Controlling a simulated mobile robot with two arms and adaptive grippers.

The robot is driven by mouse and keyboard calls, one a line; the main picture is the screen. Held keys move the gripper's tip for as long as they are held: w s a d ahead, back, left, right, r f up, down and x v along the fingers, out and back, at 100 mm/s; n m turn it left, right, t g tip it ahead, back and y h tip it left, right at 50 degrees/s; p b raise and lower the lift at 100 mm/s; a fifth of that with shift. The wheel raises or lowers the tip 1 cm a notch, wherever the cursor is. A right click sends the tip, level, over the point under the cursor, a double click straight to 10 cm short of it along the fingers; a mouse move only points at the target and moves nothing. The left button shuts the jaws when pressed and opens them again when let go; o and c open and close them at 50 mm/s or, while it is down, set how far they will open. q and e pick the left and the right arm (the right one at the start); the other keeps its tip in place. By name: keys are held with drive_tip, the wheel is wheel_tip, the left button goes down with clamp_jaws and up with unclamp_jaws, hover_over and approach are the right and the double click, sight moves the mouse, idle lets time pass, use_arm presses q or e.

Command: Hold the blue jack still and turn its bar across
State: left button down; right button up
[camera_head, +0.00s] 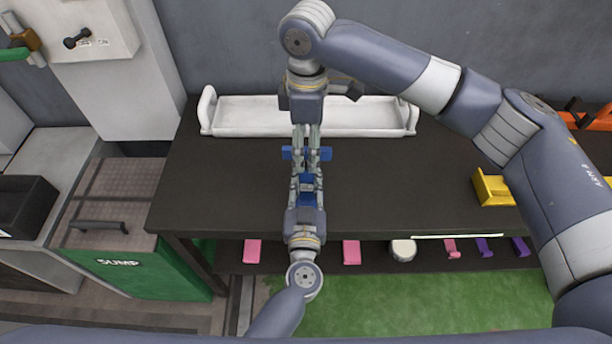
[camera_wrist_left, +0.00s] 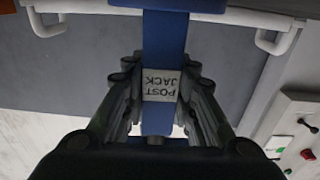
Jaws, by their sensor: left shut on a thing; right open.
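The blue jack stands on the dark table; its blue bar (camera_head: 288,153) shows on both sides of my right gripper's fingers. In the left wrist view its upright blue post (camera_wrist_left: 164,40) carries a white label (camera_wrist_left: 160,85) reading POST JACK, upside down, with the bar (camera_wrist_left: 235,15) crossing near the top edge. My left gripper (camera_head: 306,180) reaches in from the front and is shut on the post. My right gripper (camera_head: 306,150) comes from the back and is open, its fingers at the bar's middle. The fingers hide the bar's centre; contact there cannot be told.
A white tray (camera_head: 250,118) lies behind the grippers. A yellow holder (camera_head: 490,190) stands on the table at the right. A lower shelf holds pink blocks (camera_head: 351,252), a white round piece (camera_head: 403,250) and purple pieces (camera_head: 484,246). A green SUMP bin (camera_head: 140,280) is at the left.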

drive_tip(key=shift+f, duration=1.6)
clamp_jaws()
drive_tip(key=n, duration=0.3)
